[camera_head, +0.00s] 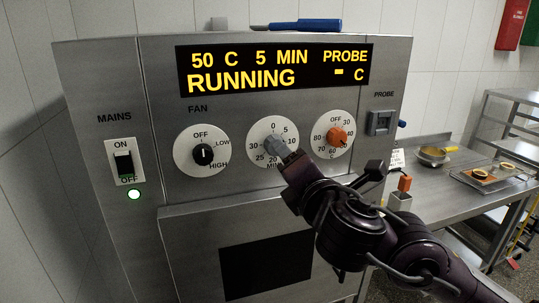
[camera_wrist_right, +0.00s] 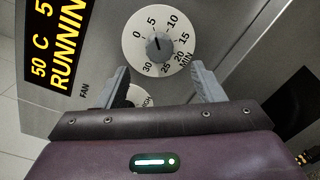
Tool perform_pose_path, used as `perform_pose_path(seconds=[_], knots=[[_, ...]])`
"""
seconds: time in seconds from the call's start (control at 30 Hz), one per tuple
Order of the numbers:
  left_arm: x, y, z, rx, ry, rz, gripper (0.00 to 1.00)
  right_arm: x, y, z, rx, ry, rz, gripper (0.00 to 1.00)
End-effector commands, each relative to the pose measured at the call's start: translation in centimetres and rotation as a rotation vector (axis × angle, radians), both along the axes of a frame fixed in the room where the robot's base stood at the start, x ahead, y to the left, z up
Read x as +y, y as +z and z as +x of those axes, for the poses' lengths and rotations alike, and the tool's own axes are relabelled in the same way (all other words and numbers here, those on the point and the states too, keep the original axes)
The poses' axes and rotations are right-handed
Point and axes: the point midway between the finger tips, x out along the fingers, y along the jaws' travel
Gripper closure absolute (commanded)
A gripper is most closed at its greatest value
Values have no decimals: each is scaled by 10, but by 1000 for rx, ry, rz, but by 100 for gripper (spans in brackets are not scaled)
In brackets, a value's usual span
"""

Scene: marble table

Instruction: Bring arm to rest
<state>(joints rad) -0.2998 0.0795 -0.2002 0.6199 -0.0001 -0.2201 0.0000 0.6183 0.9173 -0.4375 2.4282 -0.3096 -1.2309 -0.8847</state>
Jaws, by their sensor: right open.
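My right gripper (camera_head: 279,146) is in front of the white timer dial (camera_head: 260,126) on the steel machine's panel. In the right wrist view, its fingers (camera_wrist_right: 160,70) are spread, with nothing held between them. The timer dial (camera_wrist_right: 137,31) shows beyond the fingertips, its grey knob (camera_wrist_right: 159,46) uncovered. The display (camera_head: 275,69) reads "50 C 5 MIN", "RUNNING" and "PROBE - C". My left gripper is out of view.
The panel carries a mains switch (camera_head: 123,164) above a lit green lamp (camera_head: 134,194), a fan dial (camera_head: 183,153), an orange temperature knob (camera_head: 337,136) and a probe socket (camera_head: 381,122). A blue-handled tool (camera_head: 304,25) lies on top. A steel table (camera_head: 459,205) with a pan (camera_head: 433,156) stands right.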

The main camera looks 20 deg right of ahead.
Motion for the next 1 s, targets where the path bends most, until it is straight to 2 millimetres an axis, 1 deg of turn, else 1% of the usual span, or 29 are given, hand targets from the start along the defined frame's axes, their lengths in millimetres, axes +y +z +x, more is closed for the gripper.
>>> perform_pose_path(seconds=[0.07, 0.17, 0.27, 0.37, 0.4, 0.43, 0.47, 0.5, 0.57, 0.6, 0.7, 0.8, 1.0], knots=[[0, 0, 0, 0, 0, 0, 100, 0, -1, 0, 3, 0, 6, 38], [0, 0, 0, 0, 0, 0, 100, 3, -15, -1, 37, 0, 70, 38], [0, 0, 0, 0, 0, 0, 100, 8, -49, -4, 123, -19, 231, 38], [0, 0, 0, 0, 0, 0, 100, 11, -98, -14, 253, -79, 479, 38], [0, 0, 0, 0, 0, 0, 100, 11, -119, -19, 309, -120, 586, 38], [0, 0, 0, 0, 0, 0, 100, 11, -136, -25, 350, -154, 665, 38], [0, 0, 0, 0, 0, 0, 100, 10, -152, -30, 391, -194, 745, 38], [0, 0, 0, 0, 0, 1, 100, 9, -173, -39, 444, -251, 847, 38], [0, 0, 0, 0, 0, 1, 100, 6, -205, -55, 520, -352, 995, 38], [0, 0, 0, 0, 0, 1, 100, 4, -225, -66, 565, -425, 1085, 38], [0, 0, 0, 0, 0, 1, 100, -1, -265, -93, 648, -596, 1263, 38], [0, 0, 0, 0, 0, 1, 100, -5, -295, -119, 702, -752, 1392, 38], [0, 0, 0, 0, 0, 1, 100, -11, -340, -167, 767, -1036, 1569, 38]])
